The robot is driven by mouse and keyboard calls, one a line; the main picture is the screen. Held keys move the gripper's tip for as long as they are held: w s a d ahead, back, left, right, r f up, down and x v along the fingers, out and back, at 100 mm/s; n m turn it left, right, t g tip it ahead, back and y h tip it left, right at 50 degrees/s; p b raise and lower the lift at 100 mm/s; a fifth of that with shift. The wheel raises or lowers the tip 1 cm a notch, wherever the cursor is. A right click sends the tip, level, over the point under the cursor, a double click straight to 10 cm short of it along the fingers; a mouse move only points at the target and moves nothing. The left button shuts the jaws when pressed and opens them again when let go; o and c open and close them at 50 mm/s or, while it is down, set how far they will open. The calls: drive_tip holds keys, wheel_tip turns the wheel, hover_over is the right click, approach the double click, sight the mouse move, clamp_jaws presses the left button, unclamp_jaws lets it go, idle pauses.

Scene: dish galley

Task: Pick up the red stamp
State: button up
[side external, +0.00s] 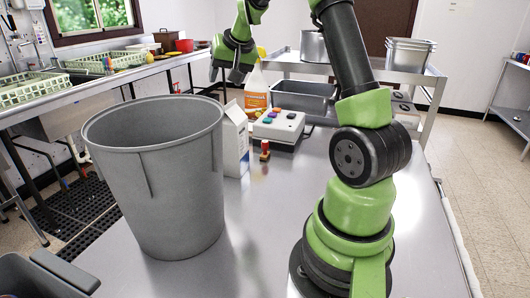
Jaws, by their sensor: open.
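A small red stamp (264,147) stands upright on the steel table, with what looks like a dark base. It is just in front of the white box with coloured buttons and to the right of the carton. My gripper (227,77) is open and empty, pointing down. It is well above the table, up and to the left of the stamp in the picture, and apart from it. The stamp is not hidden.
A large grey bin (160,180) stands at left on the table. A white carton (236,140), a button box (279,126), an orange-labelled jug (256,90) and a grey tub (302,98) crowd near the stamp. The steel tabletop (270,220) is clear in front.

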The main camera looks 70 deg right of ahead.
drive_tip(key=s+d+f+m, duration=0.2)
drive_tip(key=d+f, duration=0.5)
drive_tip(key=d, duration=0.2)
drive_tip(key=n+g+y, duration=0.2)
drive_tip(key=n+g, duration=0.1)
drive_tip(key=g, duration=0.1)
hover_over(265, 142)
drive_tip(key=f, duration=0.7)
drive_tip(key=shift+s+a+f, duration=0.15)
drive_tip(key=shift+s+f, duration=0.05)
drive_tip(key=shift+s, duration=0.05)
drive_tip(key=shift+n+g, duration=0.3)
wheel_tip(265, 142, down, 4)
drive_tip(key=shift+f, duration=0.15)
drive_tip(key=f, duration=0.5)
drive_tip(key=shift+w+d+f, duration=0.35)
drive_tip(key=c, duration=1)
